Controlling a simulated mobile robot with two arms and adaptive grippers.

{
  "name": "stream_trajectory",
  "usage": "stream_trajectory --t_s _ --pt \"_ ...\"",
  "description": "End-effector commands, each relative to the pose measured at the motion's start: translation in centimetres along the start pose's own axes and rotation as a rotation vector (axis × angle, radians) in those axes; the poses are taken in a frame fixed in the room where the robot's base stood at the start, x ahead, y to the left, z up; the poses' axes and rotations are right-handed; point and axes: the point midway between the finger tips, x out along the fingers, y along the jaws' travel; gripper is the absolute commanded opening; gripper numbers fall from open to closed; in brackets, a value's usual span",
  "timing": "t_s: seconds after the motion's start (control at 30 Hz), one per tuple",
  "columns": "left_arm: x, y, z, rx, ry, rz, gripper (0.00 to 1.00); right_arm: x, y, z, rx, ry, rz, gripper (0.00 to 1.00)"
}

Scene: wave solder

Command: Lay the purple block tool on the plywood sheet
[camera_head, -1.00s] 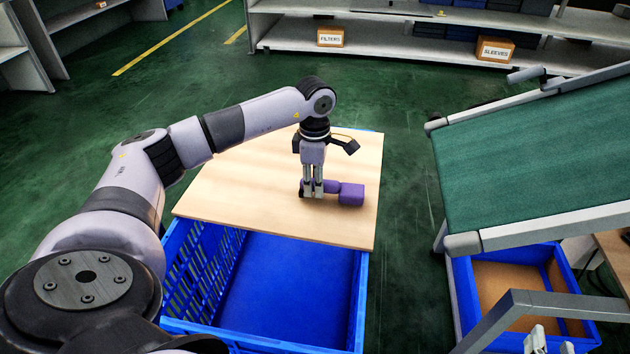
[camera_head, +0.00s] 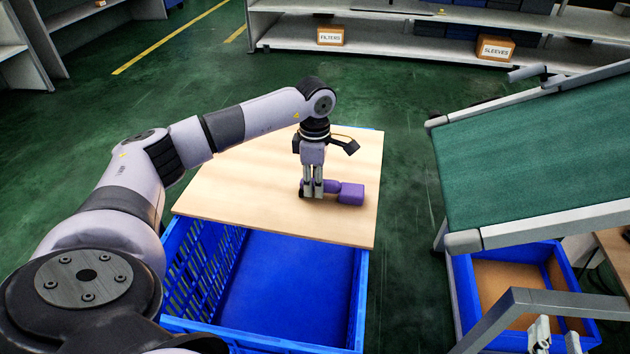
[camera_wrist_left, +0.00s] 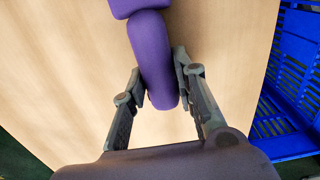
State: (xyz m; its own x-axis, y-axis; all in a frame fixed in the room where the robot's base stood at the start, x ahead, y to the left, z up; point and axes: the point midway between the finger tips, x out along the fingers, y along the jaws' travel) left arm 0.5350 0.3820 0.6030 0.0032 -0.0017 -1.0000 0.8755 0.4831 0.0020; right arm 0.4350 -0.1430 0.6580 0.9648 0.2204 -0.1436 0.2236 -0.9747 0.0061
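The purple block tool (camera_head: 350,193) has a thick handle and a block-shaped head. It lies flat against the plywood sheet (camera_head: 235,192), near its right side, with the head to the right. My left gripper (camera_head: 312,190) points down over the handle. In the left wrist view the handle (camera_wrist_left: 151,50) runs between the two fingertips (camera_wrist_left: 158,82), which sit close against its sides. The contact faces are partly hidden. My right gripper (camera_head: 556,342) shows only its fingertips at the bottom edge, apart and empty.
The sheet rests over the back of a blue crate (camera_head: 275,342), whose front part is open and empty. A green sloped conveyor (camera_head: 535,150) stands to the right, above another blue crate (camera_head: 463,290). Bare sheet lies left of the tool.

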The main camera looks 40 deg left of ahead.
Motion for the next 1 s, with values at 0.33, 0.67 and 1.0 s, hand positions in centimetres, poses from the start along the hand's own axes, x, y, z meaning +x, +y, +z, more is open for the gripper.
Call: stream_trajectory --t_s 0.33,0.67,1.0 --pt "0.0 0.0 0.0 0.0 0.0 0.0 0.49 0.0 0.0 -0.1 0.001 0.001 -0.001 0.31" --pt "0.0 0.0 0.0 0.0 0.0 0.0 0.49 0.0 0.0 0.0 0.001 -0.002 0.0 0.31" --pt "-2.8 0.1 0.0 0.0 -0.002 0.004 0.49 0.1 0.0 0.0 0.0 -0.002 0.0 0.31"
